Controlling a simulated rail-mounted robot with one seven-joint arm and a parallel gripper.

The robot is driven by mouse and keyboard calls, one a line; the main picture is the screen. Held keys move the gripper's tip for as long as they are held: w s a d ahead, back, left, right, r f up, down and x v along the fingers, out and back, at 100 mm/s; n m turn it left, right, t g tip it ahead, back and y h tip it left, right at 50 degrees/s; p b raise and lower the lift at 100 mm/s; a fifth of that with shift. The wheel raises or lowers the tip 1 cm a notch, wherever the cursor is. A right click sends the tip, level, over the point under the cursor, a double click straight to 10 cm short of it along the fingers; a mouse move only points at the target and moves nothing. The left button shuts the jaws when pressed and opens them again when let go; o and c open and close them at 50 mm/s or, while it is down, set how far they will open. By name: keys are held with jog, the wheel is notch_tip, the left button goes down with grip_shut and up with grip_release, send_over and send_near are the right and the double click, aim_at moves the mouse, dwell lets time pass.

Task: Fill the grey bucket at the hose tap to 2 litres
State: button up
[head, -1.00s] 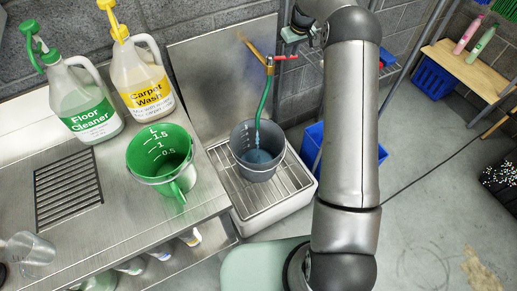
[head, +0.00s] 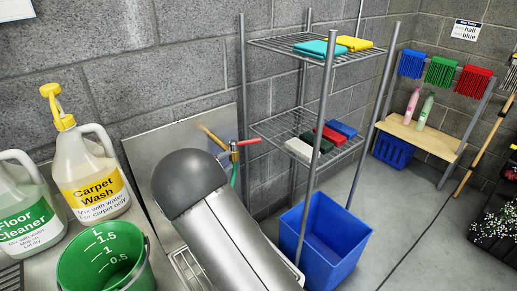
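The hose tap (head: 234,150) sticks out from the steel splash panel, with a red lever (head: 248,142) pointing right. A short piece of green hose (head: 234,175) hangs from it and runs down behind my arm. The grey bucket is hidden behind my arm in this view, so its water level cannot be seen. A corner of the steel grate (head: 186,272) shows to the left of my arm. My gripper is not in view; only my grey arm link fills the lower middle.
A green bucket (head: 106,265) stands at lower left, beside the Carpet Wash jug (head: 92,178) and Floor Cleaner jug (head: 24,222). A wire shelf (head: 265,125) with cloths stands right of the tap. A blue bin (head: 325,245) sits below.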

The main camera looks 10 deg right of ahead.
aim_at(251, 142)
jog(key=shift+n, duration=0.3)
jog(key=x, duration=1.7)
jog(key=shift+w+a+r+p, duration=0.1)
jog(key=shift+w+p, duration=0.15)
jog(key=shift+p, duration=0.15)
grip_shut()
